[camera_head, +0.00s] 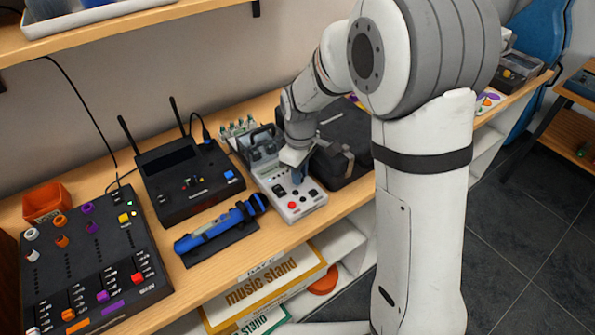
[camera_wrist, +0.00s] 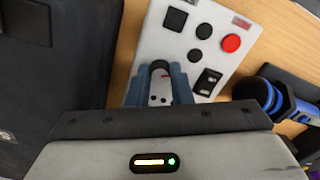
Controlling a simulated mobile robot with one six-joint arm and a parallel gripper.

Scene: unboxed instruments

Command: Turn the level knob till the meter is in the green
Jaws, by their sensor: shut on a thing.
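The white instrument panel (camera_head: 308,206) stands on the wooden bench in the head view, and part of its face (camera_wrist: 212,14) shows in the wrist view. My gripper (camera_head: 298,176) reaches down onto it from above. In the wrist view my blue-grey fingers (camera_wrist: 160,80) are shut on a dark round knob (camera_wrist: 158,66), one finger on each side. A short red mark shows on the knob. In the head view the knob is hidden by my gripper. I cannot make out a meter needle or a green zone in either view.
Beside the knob are black buttons, a red button (camera_wrist: 231,43) and a black switch (camera_wrist: 208,81). A black receiver (camera_head: 185,180) and a mixer (camera_head: 95,255) stand further left.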

